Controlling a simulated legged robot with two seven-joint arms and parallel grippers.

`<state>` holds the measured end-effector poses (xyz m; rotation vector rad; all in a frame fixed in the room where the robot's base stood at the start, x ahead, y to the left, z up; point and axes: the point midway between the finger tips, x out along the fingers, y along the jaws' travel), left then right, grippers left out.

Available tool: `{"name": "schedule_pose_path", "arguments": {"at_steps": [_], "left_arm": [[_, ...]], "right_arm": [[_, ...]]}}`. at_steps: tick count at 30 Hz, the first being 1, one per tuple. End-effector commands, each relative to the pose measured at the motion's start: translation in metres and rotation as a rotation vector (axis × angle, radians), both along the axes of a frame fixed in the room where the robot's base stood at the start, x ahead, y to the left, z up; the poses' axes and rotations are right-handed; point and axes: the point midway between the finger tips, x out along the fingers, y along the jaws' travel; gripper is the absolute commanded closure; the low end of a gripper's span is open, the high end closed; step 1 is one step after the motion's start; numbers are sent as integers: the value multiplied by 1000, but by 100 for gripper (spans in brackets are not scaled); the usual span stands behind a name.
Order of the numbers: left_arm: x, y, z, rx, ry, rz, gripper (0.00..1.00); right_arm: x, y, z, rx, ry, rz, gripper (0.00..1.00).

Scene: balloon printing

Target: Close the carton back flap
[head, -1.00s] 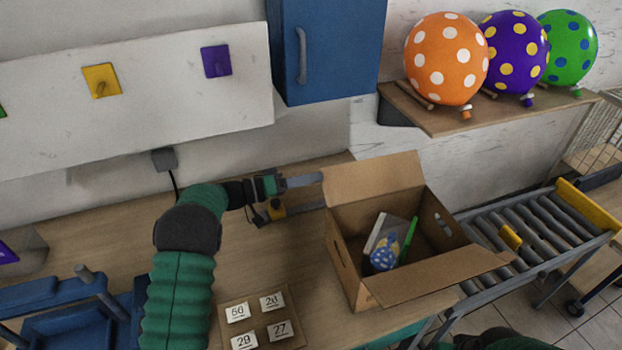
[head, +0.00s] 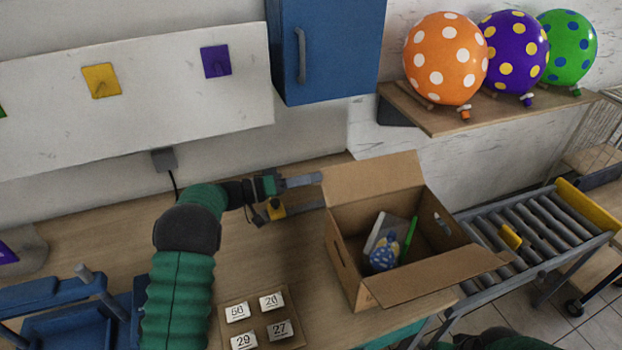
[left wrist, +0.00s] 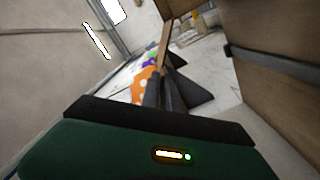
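An open cardboard carton (head: 345,262) stands on the table's right end. Its back flap (head: 373,177) stands up, leaning slightly back; its front flap (head: 440,277) hangs outward. Inside are a blue dotted item (head: 384,256), a green stick-like item (head: 409,238) and a pale flat item. My left gripper (head: 322,191) is level with the back flap's left edge, its two grey fingers apart and nothing seen between them. In the left wrist view, the dark fingers (left wrist: 164,88) point toward a brown cardboard edge; contact is unclear. My right gripper is out of view.
A roller conveyor (head: 530,235) is right of the carton. A board with number cards (head: 262,318) lies in front on the table (head: 110,225). A blue cabinet (head: 328,50) and a shelf (head: 480,115) with balloons are on the wall behind.

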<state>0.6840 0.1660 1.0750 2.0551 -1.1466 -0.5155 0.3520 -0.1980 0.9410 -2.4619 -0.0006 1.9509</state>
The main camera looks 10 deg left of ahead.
Motion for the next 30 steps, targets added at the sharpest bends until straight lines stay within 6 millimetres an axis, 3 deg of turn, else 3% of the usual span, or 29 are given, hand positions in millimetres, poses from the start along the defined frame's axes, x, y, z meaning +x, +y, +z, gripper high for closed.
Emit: {"name": "schedule_pose_path", "arguments": {"at_steps": [17,30], "left_arm": [[-3,-1,2,39,-50,1,100],[-19,-11,15,191,-296,0,100]], "right_arm": [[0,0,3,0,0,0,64],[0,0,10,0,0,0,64]]}}
